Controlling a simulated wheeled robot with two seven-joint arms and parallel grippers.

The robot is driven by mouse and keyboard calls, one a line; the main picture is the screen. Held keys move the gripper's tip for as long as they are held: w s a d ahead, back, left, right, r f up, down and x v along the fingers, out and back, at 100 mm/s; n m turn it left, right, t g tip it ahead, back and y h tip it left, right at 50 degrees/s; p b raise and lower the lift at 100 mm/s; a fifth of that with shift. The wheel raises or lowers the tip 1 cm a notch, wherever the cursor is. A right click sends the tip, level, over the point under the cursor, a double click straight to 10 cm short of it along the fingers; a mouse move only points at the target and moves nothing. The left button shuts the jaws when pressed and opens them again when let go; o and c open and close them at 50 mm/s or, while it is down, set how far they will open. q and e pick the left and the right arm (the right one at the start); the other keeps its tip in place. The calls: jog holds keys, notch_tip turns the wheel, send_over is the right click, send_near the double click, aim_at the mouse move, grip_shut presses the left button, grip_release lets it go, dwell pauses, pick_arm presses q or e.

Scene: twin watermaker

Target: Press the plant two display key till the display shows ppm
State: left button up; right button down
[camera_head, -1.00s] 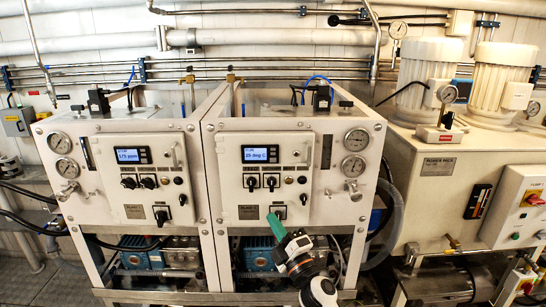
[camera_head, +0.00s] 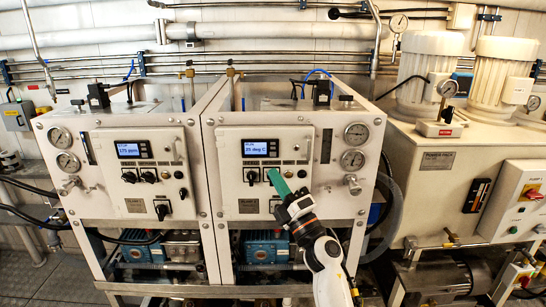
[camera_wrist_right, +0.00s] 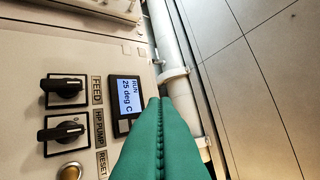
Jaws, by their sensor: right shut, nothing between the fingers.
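The right-hand plant panel (camera_head: 231,172) carries a blue display (camera_head: 256,149) that reads "25 deg C". Dark display keys (camera_head: 273,148) sit at the right end of its unit. In the right wrist view the display (camera_wrist_right: 128,97) reads "RUN 25 deg C", and the dark key end of the unit (camera_wrist_right: 121,127) is partly hidden behind my fingers. My right gripper (camera_head: 272,172), with green fingers, is shut and empty, in front of the panel just below the keys. The fingertips (camera_wrist_right: 160,99) also show in the wrist view; I cannot tell contact. My left gripper is not in view.
The left plant panel's display (camera_head: 128,150) seems to read "175 ppm". Feed and HP pump switches (camera_wrist_right: 64,88) lie beside the display. Gauges (camera_head: 356,133) and a valve (camera_head: 352,184) stand to the right. A power pack (camera_head: 438,160) is at far right.

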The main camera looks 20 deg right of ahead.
aim_at(273, 154)
jog(key=shift+w+d+b, duration=0.35)
jog(key=shift+w+b, duration=0.35)
jog(key=shift+w, duration=0.5)
jog(key=shift+w+d+b, duration=0.35)
jog(key=shift+w+b, duration=0.3)
jog(key=shift+w, duration=0.6)
jog(key=shift+w+d+b, duration=0.35)
jog(key=shift+w+b, duration=0.35)
jog(key=shift+w, duration=0.5)
jog(key=shift+w+d+b, duration=0.1)
jog(key=shift+w+b, duration=0.2)
jog(key=shift+w, duration=0.1)
jog(key=shift+w+d+b, duration=0.1)
jog(key=shift+w+b, duration=0.2)
jog(key=shift+w, duration=0.05)
jog(key=shift+s, duration=0.1)
jog(key=shift+s+p, duration=0.35)
jog(key=shift+p, duration=0.1)
jog(key=shift+s+a, duration=0.2)
jog(key=shift+s, duration=0.15)
